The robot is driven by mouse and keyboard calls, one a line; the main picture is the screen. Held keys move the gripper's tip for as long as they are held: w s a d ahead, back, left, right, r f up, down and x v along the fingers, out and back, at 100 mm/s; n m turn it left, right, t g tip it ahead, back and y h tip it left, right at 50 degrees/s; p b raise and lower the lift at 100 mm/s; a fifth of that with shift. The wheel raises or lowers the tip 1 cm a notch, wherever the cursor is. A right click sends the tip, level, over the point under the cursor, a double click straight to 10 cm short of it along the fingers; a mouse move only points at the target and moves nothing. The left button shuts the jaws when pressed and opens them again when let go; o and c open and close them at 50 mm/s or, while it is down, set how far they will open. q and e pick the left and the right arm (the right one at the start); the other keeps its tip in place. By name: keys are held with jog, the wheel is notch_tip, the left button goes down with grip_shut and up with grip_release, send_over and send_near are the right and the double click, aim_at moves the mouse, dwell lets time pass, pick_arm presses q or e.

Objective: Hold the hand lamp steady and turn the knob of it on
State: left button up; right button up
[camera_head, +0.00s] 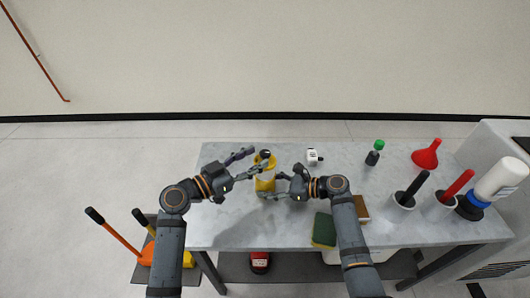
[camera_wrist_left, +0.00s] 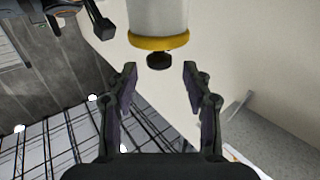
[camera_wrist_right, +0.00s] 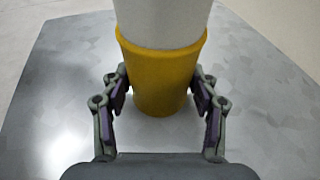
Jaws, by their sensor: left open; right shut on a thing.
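The hand lamp (camera_head: 265,182) stands upright on the grey table, with yellow ends and a pale body. Its small black knob (camera_wrist_left: 159,60) sticks out of the yellow rim in the left wrist view. My left gripper (camera_head: 256,160) is open at the lamp's top, its fingertips on either side of the knob with gaps between. My right gripper (camera_head: 274,186) is shut on the lamp's yellow lower part (camera_wrist_right: 160,80), one finger on each side in the right wrist view.
A white cube (camera_head: 312,157), green-capped bottle (camera_head: 374,153) and red funnel (camera_head: 427,155) stand to the right. Holders with black (camera_head: 412,188) and red (camera_head: 456,186) handles and a white bottle (camera_head: 503,178) are farther right. A sponge (camera_head: 324,231) lies near the front edge.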

aim_at(261, 155)
pick_arm(q)
jog(key=x, duration=0.4)
jog(key=shift+d, duration=0.1)
grip_shut()
